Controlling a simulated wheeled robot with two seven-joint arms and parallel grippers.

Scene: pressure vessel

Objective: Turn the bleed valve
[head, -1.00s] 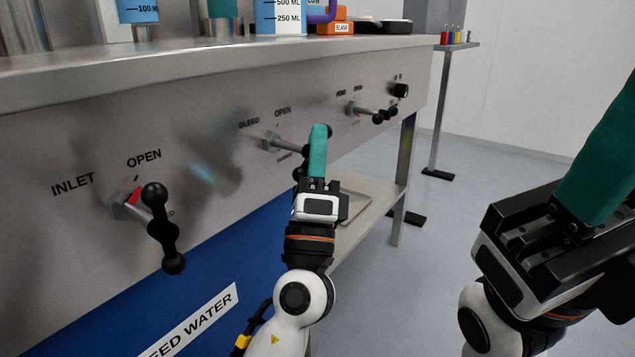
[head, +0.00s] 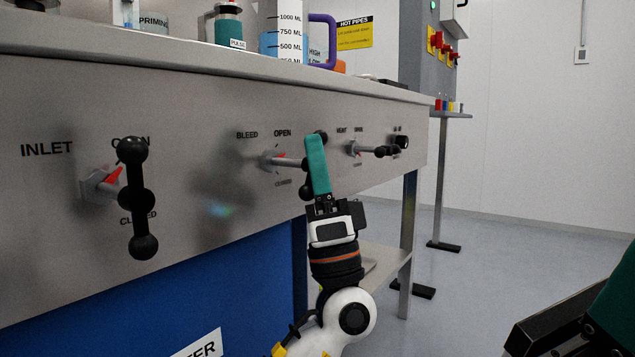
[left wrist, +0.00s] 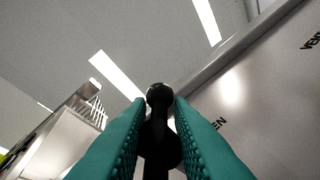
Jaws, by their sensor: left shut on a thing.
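The bleed valve (head: 288,161) is on the grey panel, with a metal stem and a black ball-ended bar handle. Its red mark points up and right toward the OPEN label (head: 282,133); CLOSED is below. My left gripper (head: 317,165) comes from below with its teal fingers at this handle and hides its middle; one black ball shows above and one below left. In the left wrist view, the black handle (left wrist: 159,140) stands between both teal fingers, gripped. My right gripper (head: 590,325) shows only partly at the lower right corner, away from the panel; its fingertips are out of frame.
The inlet valve (head: 134,200) with its black handle stands out at left. The vent valve (head: 365,150) and a black knob (head: 401,142) are to the right. Bottles and a jug (head: 285,40) stand on the bench top above. Open floor lies at right.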

